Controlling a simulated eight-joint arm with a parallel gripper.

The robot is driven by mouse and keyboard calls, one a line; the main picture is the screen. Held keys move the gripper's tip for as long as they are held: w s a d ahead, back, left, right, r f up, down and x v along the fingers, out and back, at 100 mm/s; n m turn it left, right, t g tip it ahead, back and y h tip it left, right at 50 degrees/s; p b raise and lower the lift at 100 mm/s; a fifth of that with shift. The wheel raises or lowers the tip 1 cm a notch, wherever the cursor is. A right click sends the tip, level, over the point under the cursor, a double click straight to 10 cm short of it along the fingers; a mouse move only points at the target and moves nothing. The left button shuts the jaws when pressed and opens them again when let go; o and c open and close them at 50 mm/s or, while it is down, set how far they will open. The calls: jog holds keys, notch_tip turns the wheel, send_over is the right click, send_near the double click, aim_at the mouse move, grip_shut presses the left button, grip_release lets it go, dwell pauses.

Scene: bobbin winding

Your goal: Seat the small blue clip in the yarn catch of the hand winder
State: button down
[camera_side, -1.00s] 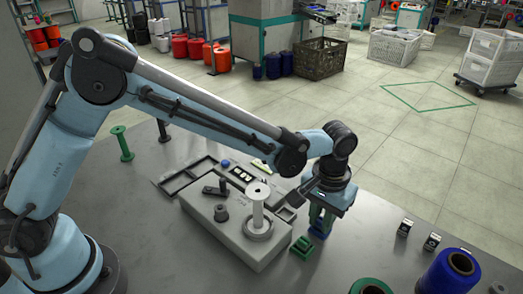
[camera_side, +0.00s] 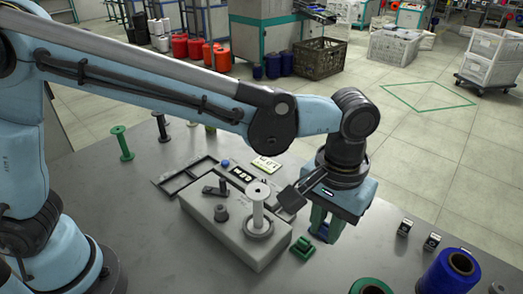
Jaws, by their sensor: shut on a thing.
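The hand winder is a grey box (camera_side: 228,231) with an upright pale bobbin (camera_side: 257,206) on a round seat and a dark crank (camera_side: 216,189) on top. I cannot pick out its yarn catch for certain. My gripper (camera_side: 326,230) has green fingers and points down, to the right of the winder and apart from it. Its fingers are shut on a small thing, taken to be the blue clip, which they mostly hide. A small green block (camera_side: 302,248) stands on the table between the winder and my gripper.
A dark tray (camera_side: 178,183) lies behind the winder, with a blue round piece (camera_side: 225,163) near it. A large blue spool (camera_side: 452,276) stands at the front right, near two small dark blocks (camera_side: 431,241).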

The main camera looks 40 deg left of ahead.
jog(key=shift+w+a+f, duration=1)
jog(key=shift+a+f, duration=0.25)
jog(key=shift+a, duration=0.85)
jog(key=shift+w+a+f, duration=1.05)
jog(key=shift+a+f, duration=0.2)
jog(key=shift+a, duration=0.8)
jog(key=shift+w+a+f, duration=1)
jog(key=shift+a+f, duration=0.25)
jog(key=shift+a, duration=0.85)
jog(key=shift+f, duration=0.95)
jog(key=c, duration=0.9)
grip_release()
notch_tip(320, 180, up, 7)
jog(key=shift+r, duration=0.1)
